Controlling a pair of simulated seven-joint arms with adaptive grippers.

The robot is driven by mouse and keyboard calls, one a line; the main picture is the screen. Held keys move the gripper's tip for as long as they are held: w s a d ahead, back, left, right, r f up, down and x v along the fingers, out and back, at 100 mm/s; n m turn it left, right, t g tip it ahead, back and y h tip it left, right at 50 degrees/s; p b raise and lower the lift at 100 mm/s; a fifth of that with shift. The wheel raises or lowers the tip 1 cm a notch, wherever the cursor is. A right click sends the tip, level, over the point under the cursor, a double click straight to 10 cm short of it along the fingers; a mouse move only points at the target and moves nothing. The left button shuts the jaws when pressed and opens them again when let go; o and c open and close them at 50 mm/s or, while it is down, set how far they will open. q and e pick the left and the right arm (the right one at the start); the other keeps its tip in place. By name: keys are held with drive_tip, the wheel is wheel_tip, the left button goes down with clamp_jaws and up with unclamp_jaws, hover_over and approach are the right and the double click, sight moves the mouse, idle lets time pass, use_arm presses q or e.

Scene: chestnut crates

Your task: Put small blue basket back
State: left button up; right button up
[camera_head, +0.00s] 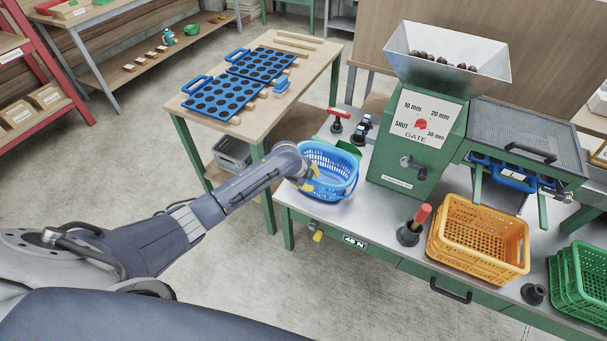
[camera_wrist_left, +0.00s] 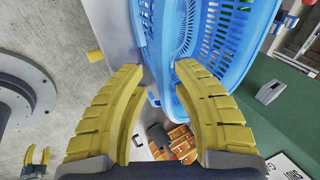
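The small blue basket (camera_head: 338,183) stands at the left end of the grey-topped bench, beside the green hopper machine. My left gripper (camera_head: 309,180) is at the basket's near left side in the head view. In the left wrist view the two yellow fingers (camera_wrist_left: 157,68) are spread apart, with the basket's blue rim and slatted wall (camera_wrist_left: 225,45) just beyond and partly behind the right finger. I cannot tell whether a finger touches the rim. My right gripper shows small at the lower left of the wrist view (camera_wrist_left: 37,160), its yellow fingers apart and empty.
The green machine (camera_head: 418,140) with its chestnut-filled hopper stands right of the basket. An orange crate (camera_head: 480,238) and green crates (camera_head: 580,285) are farther right. Red-handled and blue-topped tools stand behind the basket. A wooden table (camera_head: 270,112) with blue perforated trays (camera_head: 222,97) is behind left.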

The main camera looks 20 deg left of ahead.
use_arm(q)
drive_tip(key=v, duration=0.8)
drive_tip(key=s+a+f+n+y, duration=0.1)
drive_tip(key=s+a+f+n, duration=0.3)
drive_tip(key=f, duration=0.7)
drive_tip(key=s+d+f+n+g, duration=0.1)
drive_tip(key=s+f+n, duration=0.2)
drive_tip(key=s+f, duration=0.55)
drive_tip(key=s+a+f+n+y, duration=0.1)
drive_tip(key=s+a+f+n, duration=0.2)
drive_tip(key=f, duration=0.9)
drive_tip(key=s+d+f+n+g, duration=0.1)
drive_tip(key=s+f, duration=0.5)
drive_tip(key=s, duration=0.3)
drive_tip(key=s+f+n, duration=0.2)
drive_tip(key=s+f, duration=0.4)
drive_tip(key=s, duration=0.4)
drive_tip(key=s+d+f+n+g, duration=0.1)
drive_tip(key=s+f, duration=0.2)
drive_tip(key=s, duration=0.9)
drive_tip(key=s+d+f+n+g, duration=0.1)
drive_tip(key=s+d+f, duration=0.1)
drive_tip(key=s, duration=1.1)
drive_tip(key=shift+d+f, duration=0.35)
drive_tip(key=shift+f, duration=0.2)
